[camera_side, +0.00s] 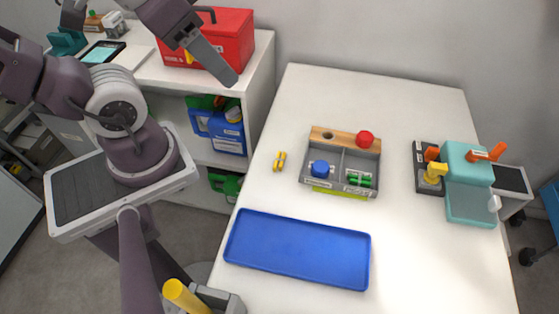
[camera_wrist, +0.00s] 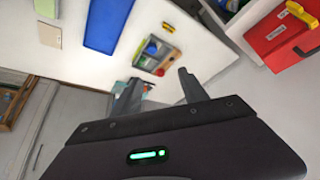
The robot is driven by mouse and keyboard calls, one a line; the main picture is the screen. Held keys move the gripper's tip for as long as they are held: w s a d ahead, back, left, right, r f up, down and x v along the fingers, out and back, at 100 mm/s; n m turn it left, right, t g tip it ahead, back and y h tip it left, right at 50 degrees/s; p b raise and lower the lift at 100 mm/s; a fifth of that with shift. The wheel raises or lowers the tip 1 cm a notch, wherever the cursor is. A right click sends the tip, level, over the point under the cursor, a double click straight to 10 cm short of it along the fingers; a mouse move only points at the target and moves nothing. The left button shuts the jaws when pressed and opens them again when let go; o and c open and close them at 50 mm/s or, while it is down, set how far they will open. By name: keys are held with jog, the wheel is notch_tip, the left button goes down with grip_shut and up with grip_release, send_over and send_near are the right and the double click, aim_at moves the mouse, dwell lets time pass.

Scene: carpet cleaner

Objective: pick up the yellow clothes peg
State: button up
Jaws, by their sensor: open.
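The yellow clothes peg (camera_side: 280,161) lies on the white table near its left edge, just left of the grey divided box, in the side view.
The grey box (camera_side: 341,162) holds a blue knob and green items, with a red ball on its wooden back strip. A blue tray (camera_side: 298,249) lies in front. A teal device (camera_side: 468,180) stands right. The red toolbox (camera_side: 222,40) sits on the shelf unit. The table's back is clear.

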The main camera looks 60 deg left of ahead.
jog(key=shift+o, duration=0.2)
jog(key=m+g+y, duration=0.3)
jog(key=m+y, duration=0.7)
jog(key=m, duration=0.7)
send_near(279, 160)
notch_tip(279, 160, up, 9)
jog(key=s+a, duration=0.3)
jog(key=f+m+t, duration=0.1)
jog(key=f+m, duration=0.1)
jog(key=f, duration=0.1)
jog(key=f+m+t, duration=0.1)
jog(key=f+m, duration=0.2)
jog(key=f, duration=0.1)
jog(key=d+f+m+t, duration=0.1)
jog(key=f+m+t, duration=0.1)
jog(key=f, duration=0.2)
jog(key=shift+w+d+m, duration=0.1)
jog(key=shift+w+m, duration=0.05)
jog(key=shift+m, duration=0.15)
jog(key=x, duration=0.6)
jog(key=shift+w+f, duration=0.1)
jog(key=shift+w, duration=0.3)
jog(key=shift+w+a+f, duration=0.2)
jog(key=shift+w+a, duration=0.05)
grip_shut()
